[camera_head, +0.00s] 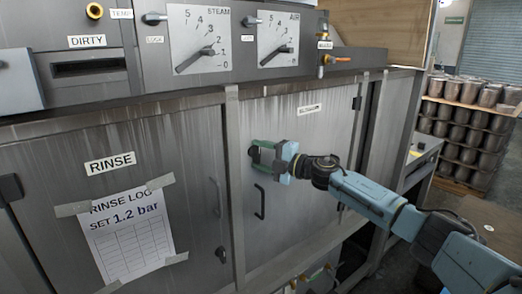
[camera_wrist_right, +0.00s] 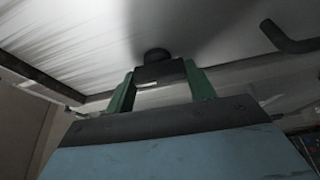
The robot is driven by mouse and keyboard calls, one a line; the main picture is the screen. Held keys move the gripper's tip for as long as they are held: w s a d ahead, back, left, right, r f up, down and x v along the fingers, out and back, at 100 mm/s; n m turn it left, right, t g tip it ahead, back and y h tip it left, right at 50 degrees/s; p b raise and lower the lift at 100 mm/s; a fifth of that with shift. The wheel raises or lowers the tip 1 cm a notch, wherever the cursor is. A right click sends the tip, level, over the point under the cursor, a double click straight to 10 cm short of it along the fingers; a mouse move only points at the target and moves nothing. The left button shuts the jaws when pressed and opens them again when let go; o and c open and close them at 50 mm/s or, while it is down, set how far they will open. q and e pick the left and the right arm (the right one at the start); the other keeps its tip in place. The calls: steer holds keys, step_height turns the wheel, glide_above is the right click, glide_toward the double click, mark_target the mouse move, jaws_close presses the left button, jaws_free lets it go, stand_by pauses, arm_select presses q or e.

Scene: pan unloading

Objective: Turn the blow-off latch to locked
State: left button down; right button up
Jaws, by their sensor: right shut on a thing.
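The blow-off latch is a small dark block (camera_wrist_right: 160,72) on a round dark boss, mounted on the grey cabinet door right of the rinse door. My right gripper (camera_head: 258,152) reaches it from the right. In the right wrist view, the green fingers (camera_wrist_right: 161,84) are on either side of the block, shut on it. In the head view the fingers mostly hide the latch, so its turn and any locked mark cannot be read. My left gripper is in neither view.
A black door handle (camera_head: 260,202) sits just below my right gripper. The rinse door (camera_head: 190,165) with a taped rinse log (camera_head: 130,235) is to the left. Steam (camera_head: 199,38) and air (camera_head: 278,40) dials are above. Stacked metal pots (camera_head: 470,130) stand at far right.

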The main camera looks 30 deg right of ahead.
steer(key=shift+n, duration=0.4)
steer(key=o, duration=0.7)
steer(key=b+v, duration=0.4)
steer(key=v, duration=0.9)
steer(key=shift+s+b, duration=0.15)
steer(key=shift+b, duration=0.25)
steer(key=shift+d+r, duration=0.1)
steer(key=shift+r, duration=0.05)
